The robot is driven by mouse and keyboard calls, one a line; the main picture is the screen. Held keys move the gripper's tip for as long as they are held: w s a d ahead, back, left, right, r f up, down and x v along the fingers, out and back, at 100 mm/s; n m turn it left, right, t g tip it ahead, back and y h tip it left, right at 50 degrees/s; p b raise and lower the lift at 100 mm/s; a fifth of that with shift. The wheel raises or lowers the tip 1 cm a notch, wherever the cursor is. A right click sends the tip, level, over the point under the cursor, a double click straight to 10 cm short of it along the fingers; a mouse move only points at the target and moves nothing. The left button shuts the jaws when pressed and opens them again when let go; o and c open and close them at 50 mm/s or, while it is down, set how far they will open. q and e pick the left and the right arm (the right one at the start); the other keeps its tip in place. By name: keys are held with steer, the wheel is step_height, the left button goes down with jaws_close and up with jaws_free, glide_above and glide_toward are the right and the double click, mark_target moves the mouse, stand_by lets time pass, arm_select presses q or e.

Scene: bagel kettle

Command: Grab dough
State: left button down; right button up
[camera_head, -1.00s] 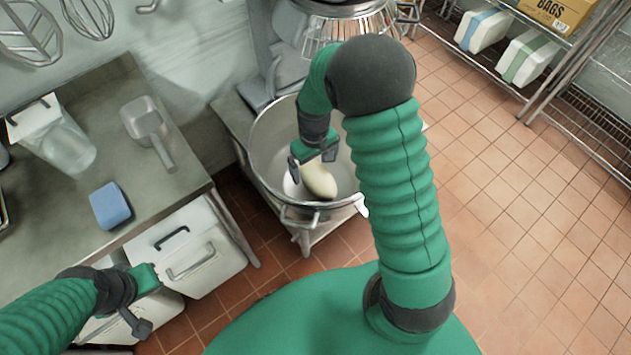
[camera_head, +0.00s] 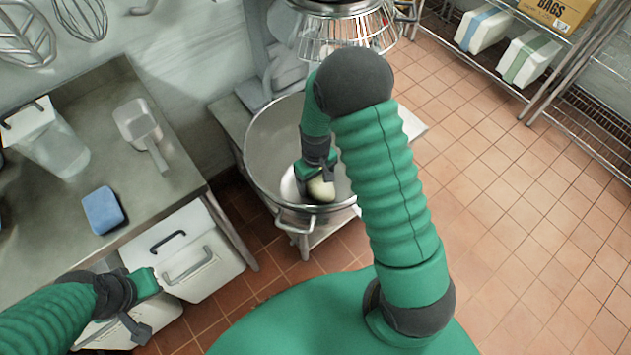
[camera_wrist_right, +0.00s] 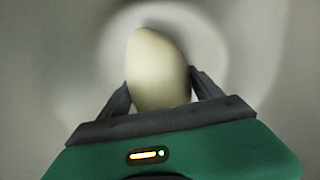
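The pale, oval dough (camera_head: 321,190) lies in the bottom of the large metal mixing bowl (camera_head: 262,150). My right gripper (camera_head: 316,180) reaches down into the bowl at the dough. In the right wrist view, the dough (camera_wrist_right: 157,70) sits between the two dark fingers of the right gripper (camera_wrist_right: 160,85), one on each side. The fingers are spread about as wide as the dough; firm contact is not clear. My left gripper (camera_head: 148,306) is open and empty at the lower left, away from the bowl.
The bowl stands on a low table under a mixer with a wire guard (camera_head: 345,30). At left, a steel counter (camera_head: 60,190) holds a blue sponge (camera_head: 103,210), a scoop (camera_head: 140,125) and a clear container (camera_head: 55,145). White bins (camera_head: 190,255) stand below it. Open floor lies at right.

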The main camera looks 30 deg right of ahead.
steer(key=c, duration=1.3)
